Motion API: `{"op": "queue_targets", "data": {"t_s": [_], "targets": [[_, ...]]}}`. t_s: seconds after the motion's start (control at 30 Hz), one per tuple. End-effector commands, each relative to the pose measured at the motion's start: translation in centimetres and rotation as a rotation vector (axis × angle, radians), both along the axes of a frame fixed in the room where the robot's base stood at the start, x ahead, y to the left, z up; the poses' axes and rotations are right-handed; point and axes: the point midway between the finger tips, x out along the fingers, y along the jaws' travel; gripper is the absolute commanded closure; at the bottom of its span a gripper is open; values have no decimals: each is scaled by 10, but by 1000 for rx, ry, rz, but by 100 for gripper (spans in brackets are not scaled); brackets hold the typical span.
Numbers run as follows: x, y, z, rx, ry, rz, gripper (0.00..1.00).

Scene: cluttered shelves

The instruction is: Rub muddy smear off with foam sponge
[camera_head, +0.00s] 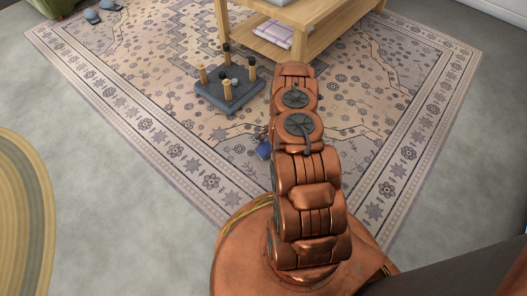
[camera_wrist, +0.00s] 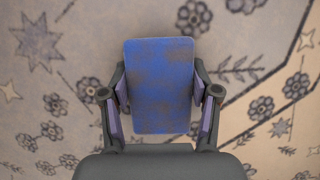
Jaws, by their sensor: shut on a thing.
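A blue foam sponge (camera_wrist: 160,70) with brownish patches is in the middle of the wrist view. My gripper (camera_wrist: 163,98) is shut on it, with one dark finger pressed to each side. Patterned rug shows beyond it, out of focus. In the head view a small blue piece of the sponge (camera_head: 263,150) shows left of my copper arm, over the rug; the arm hides most of the gripper. I cannot make out a separate muddy smear on any surface in either view.
The patterned rug (camera_head: 400,130) lies on a grey floor. A grey board with wooden pegs (camera_head: 228,92) stands on it, left of my arm. A wooden table (camera_head: 270,45) stands beyond. A round striped mat (camera_head: 22,215) is at left. Grey slippers (camera_head: 92,16) lie far left.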

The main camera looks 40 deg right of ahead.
Motion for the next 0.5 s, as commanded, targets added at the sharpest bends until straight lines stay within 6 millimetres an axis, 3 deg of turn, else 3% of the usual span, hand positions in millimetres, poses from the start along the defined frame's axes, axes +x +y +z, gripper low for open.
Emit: {"op": "queue_targets", "data": {"t_s": [0.5], "targets": [[4, -26, -2, -3, 0, -2, 78]]}}
